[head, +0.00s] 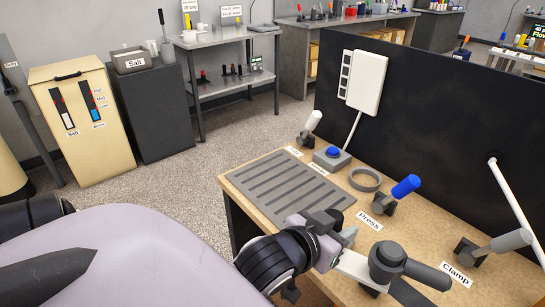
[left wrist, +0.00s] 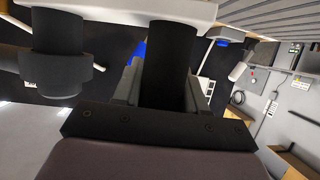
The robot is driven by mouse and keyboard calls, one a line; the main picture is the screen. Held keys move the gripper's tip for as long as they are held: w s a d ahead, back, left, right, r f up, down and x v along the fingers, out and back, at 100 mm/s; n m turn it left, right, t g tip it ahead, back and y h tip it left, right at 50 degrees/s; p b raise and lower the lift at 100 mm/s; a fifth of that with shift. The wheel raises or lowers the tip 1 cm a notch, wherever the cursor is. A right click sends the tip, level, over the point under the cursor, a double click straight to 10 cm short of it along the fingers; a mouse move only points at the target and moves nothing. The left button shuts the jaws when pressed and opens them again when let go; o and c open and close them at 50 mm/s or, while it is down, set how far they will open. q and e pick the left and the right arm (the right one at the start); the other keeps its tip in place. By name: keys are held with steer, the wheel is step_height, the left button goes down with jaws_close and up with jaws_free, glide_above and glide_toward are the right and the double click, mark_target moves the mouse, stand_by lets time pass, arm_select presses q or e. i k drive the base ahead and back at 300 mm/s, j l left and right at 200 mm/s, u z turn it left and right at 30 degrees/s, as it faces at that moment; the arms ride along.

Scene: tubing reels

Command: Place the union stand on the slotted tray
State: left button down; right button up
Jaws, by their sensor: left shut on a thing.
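The union stand is a pale plate (head: 353,265) with dark upright cylinders. One thick cylinder with a collar (head: 387,258) shows at its right end. My left gripper (head: 327,238) is at the plate's left end, above the front of the table. In the left wrist view, the gripper's grey fingers (left wrist: 163,88) are closed on the stand's plain dark cylinder (left wrist: 170,50); the collared one (left wrist: 50,65) is beside it, and the plate (left wrist: 110,12) crosses the top. The slotted tray (head: 280,193) lies flat, empty, behind and left of the gripper. I cannot tell whether the stand touches the table. My right gripper is not in view.
A grey ring (head: 365,180), a blue button box (head: 332,158) and a blue-handled press lever (head: 404,187) stand behind the stand. A clamp lever (head: 508,241) is at the right. A black panel (head: 430,110) closes the back.

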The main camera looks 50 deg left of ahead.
mark_target(271, 173)
steer(key=j+u, duration=0.4)
steer(key=j, duration=0.9)
steer(key=i+u, duration=0.1)
steer(key=i, duration=0.2)
steer(key=i+l, duration=0.1)
